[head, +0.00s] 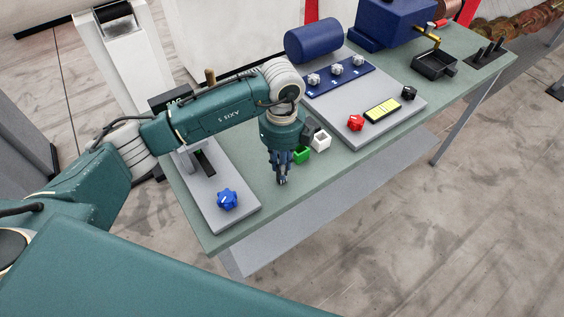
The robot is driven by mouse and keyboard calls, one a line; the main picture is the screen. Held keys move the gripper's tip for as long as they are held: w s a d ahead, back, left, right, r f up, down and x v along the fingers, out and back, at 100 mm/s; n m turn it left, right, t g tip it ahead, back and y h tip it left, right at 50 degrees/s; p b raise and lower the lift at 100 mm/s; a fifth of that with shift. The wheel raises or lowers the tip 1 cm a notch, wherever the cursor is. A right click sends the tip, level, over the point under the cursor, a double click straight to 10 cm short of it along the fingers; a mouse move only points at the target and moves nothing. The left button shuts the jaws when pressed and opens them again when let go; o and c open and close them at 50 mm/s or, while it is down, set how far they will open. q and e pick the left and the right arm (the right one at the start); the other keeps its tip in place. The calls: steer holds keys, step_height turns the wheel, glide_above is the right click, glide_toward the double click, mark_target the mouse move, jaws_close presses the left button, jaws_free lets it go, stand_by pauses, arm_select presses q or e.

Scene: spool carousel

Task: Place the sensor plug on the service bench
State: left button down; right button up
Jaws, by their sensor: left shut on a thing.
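The service bench (262,185) is a long table with a grey-green top, running from the lower left to the upper right. My left gripper (282,182) points down over the near part of the bench top, just in front of a green block. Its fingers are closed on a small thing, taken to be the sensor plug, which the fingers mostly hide. I cannot tell whether it touches the bench top. My right gripper is not in view.
The green block (302,156) and a white block (321,140) stand close behind the gripper. A grey plate with a blue knob (227,199) lies to the left. A grey panel (386,119) with a red knob (355,122) is at the right. Bare bench top lies around the gripper.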

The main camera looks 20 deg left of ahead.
arm_select(q)
steer(key=shift+f, duration=0.1)
steer(key=c, duration=2)
jaws_free()
steer(key=shift+f, duration=0.1)
steer(key=o, duration=0.4)
steer(key=shift+r, duration=0.25)
steer(key=shift+w+r, duration=0.1)
steer(key=shift+r, duration=0.1)
steer(key=shift+r+b, duration=2)
steer(key=shift+r, duration=3.8)
